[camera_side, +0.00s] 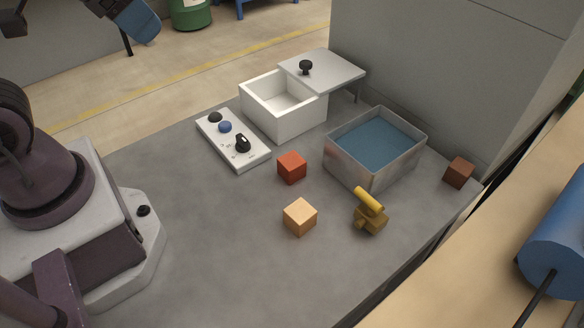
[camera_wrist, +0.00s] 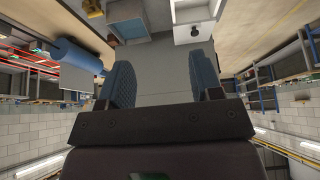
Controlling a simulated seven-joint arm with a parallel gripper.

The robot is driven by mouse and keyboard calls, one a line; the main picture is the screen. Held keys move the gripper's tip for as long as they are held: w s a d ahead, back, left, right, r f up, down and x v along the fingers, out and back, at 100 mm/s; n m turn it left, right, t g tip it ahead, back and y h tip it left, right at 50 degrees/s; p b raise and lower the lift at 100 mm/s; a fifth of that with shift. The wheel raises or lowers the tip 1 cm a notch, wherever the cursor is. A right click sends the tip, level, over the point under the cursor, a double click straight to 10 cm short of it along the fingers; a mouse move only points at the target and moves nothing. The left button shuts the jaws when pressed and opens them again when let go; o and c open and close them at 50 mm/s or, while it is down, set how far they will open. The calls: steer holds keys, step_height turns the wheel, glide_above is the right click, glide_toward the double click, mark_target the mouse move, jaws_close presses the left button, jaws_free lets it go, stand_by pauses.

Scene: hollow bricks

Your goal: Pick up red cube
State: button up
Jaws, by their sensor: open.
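The red cube (camera_side: 291,167) sits on the grey table in the side view, right of the white control panel and left of the metal bin. I cannot make it out in the wrist view. My gripper (camera_wrist: 163,78) is open and empty, its two blue fingers wide apart in the wrist view. In the side view only part of it shows at the top left edge, raised and far from the cube.
A brown cube (camera_side: 459,172) is near the right edge. The panel (camera_side: 240,155), open white box (camera_side: 284,122) and blue-floored bin (camera_side: 350,165) stand behind.

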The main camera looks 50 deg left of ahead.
steer(key=o, duration=0.4)
steer(key=shift+c, duration=0.2)
steer(key=shift+w, duration=0.1)
steer(key=n+t+h, duration=0.3)
steer(key=n+t, duration=0.1)
steer(key=n, duration=1.4)
glide_above(282, 166)
steer(key=a, duration=0.2)
step_height(282, 166, down, 25)
steer(key=s+f+n+t, duration=0.1)
steer(key=n, duration=0.2)
steer(key=s+d+f+n+t, duration=0.1)
steer(key=f+n, duration=0.1)
steer(key=n, duration=0.2)
steer(key=s+d+f+n, duration=0.1)
steer(key=f+n, duration=0.1)
steer(key=n, duration=0.2)
steer(key=shift+f+t+y, duration=0.25)
steer(key=shift+t+y, duration=0.05)
steer(key=shift+t, duration=0.1)
steer(key=n, duration=0.2)
steer(key=s+n+y, duration=0.1)
steer(key=n, duration=0.1)
steer(key=f+n+t+y, duration=0.1)
steer(key=n, duration=0.1)
steer(key=shift+s+n, duration=0.25)
steer(key=shift+n, duration=0.05)
steer(key=shift+x, duration=3.65)
